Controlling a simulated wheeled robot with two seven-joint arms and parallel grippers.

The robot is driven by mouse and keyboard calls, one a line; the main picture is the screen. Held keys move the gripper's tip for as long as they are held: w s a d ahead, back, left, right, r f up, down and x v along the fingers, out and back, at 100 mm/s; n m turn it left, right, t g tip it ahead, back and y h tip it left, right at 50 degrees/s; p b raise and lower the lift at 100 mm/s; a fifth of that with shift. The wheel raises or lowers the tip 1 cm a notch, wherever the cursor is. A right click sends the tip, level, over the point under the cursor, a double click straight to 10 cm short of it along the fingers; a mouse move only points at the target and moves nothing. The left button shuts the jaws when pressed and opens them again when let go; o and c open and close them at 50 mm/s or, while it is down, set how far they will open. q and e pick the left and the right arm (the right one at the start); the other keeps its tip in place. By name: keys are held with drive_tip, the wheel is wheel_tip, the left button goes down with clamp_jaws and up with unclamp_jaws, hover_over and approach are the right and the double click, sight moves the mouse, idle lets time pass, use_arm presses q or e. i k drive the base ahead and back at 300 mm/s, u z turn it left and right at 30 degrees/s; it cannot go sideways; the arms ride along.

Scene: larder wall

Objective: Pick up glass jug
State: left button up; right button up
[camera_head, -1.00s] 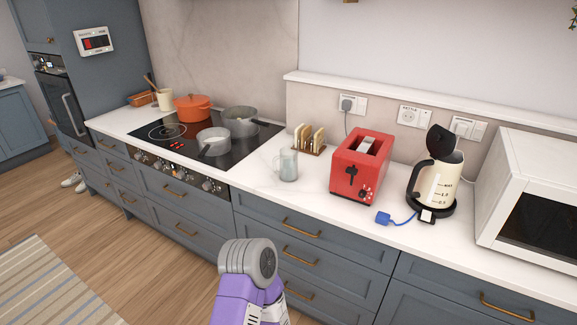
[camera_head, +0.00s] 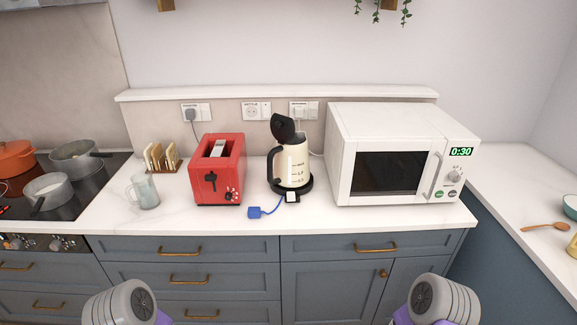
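The glass jug (camera_head: 146,192) is a clear, bluish vessel with a handle on its left side. It stands upright on the white counter, between the hob and the red toaster. A grey and purple arm part of mine shows at the bottom left and another at the bottom right, both below the counter edge. Neither gripper's fingers show in this view. Nothing is touching the jug.
The red toaster (camera_head: 218,168) stands just right of the jug, and a toast rack (camera_head: 162,158) is behind it. A cream kettle (camera_head: 291,166) with its lid open and a blue tag (camera_head: 254,212) are further right, then a white microwave (camera_head: 392,155). Pots (camera_head: 48,188) stand on the hob at left.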

sight(143, 183)
drive_tip(key=z, duration=0.2)
drive_tip(key=k, duration=0.4)
drive_tip(key=u, duration=1.2)
drive_tip(key=i, duration=1.45)
drive_tip(key=z, duration=0.85)
